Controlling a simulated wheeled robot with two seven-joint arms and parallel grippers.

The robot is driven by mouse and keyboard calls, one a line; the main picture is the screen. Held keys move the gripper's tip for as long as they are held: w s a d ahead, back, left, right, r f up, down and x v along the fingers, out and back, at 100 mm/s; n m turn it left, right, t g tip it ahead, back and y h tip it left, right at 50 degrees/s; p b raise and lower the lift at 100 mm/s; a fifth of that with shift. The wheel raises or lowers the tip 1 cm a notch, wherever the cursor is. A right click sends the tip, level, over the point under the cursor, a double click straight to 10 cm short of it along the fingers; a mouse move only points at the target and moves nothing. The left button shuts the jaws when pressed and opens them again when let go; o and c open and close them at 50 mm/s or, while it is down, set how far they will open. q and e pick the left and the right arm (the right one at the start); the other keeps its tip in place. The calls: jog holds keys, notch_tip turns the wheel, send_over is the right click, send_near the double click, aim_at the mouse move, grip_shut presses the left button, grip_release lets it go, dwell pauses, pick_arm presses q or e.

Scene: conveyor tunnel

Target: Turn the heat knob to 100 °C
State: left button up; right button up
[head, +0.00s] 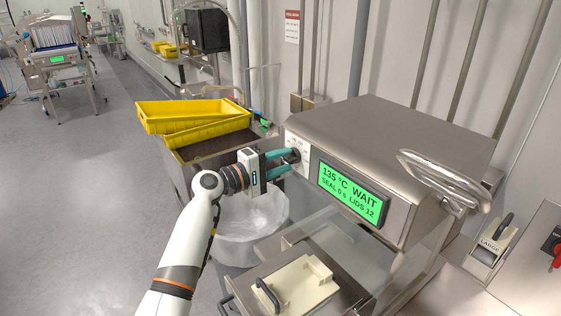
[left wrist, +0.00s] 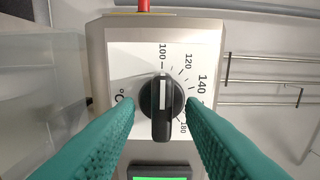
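The heat knob (left wrist: 162,112) is round and black with a bar grip, on a white dial plate on the sealing machine's front. In the left wrist view its white line points straight up at the 100 mark. The machine's green display (head: 350,193) reads 135 °C, WAIT, SEAL 0 s, LIDS 12. My left gripper (head: 290,161) has teal fingers reaching to the dial. In the left wrist view its fingertips (left wrist: 160,105) lie on either side of the knob, apart, with small gaps showing beside it. My right gripper is not in view.
The steel machine (head: 420,140) has a looped handle (head: 445,178) on its right. Below are a cream tray block (head: 300,287) and a clear bin (head: 250,230). Yellow trays (head: 190,118) stand behind my left arm. A lever marked LARGE (head: 492,240) is at right. Floor at left is open.

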pick_arm(q)
jog(key=b+v, duration=0.3)
jog(key=v, duration=0.9)
